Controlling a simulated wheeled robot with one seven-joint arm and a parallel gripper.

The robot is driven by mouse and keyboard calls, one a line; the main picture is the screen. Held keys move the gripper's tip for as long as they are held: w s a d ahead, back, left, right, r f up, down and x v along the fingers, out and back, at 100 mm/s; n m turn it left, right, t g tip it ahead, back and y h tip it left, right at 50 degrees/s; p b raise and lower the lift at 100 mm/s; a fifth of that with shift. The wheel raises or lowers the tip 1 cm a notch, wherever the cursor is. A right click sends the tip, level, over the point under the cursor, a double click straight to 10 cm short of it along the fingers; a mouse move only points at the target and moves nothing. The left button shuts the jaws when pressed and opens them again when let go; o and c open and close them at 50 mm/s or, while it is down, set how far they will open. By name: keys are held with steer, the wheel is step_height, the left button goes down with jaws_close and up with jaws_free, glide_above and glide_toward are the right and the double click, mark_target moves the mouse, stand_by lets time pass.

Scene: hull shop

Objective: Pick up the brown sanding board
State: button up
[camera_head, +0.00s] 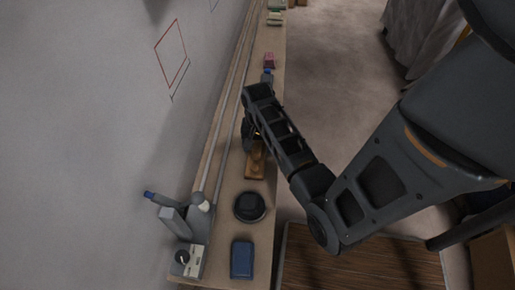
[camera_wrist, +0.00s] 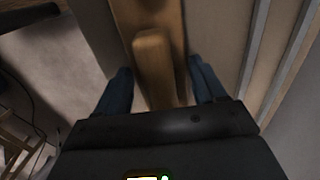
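The brown sanding board (camera_head: 256,162) lies on the narrow wooden shelf, partly hidden under my gripper (camera_head: 250,132) in the head view. In the wrist view the board (camera_wrist: 178,15) shows with its lighter raised wooden handle (camera_wrist: 154,55). My gripper's two blue-grey fingers (camera_wrist: 160,72) stand one on each side of the handle, with a visible gap on both sides. The gripper is open and holds nothing. The near end of the handle is hidden by the gripper body.
On the shelf (camera_head: 229,188) are a round black object (camera_head: 250,207) and a blue block (camera_head: 242,259) nearer, and a pink item (camera_head: 270,60) farther off. A grey holder with a blue-tipped tool (camera_head: 170,201) is by the wall. Open floor lies right of the shelf.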

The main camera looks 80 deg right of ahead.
steer(key=c, duration=0.9)
steer(key=shift+r, duration=0.5)
steer(key=r, duration=0.2)
steer(key=d+r, duration=0.1)
steer(key=shift+s+r, duration=0.3)
steer(key=shift+r, duration=0.1)
steer(key=s+d+r, duration=0.4)
steer(key=d, duration=0.1)
steer(key=s+d+r, duration=0.2)
steer(key=s, duration=0.1)
steer(key=shift+d+r, duration=0.1)
steer(key=shift+d, duration=0.3)
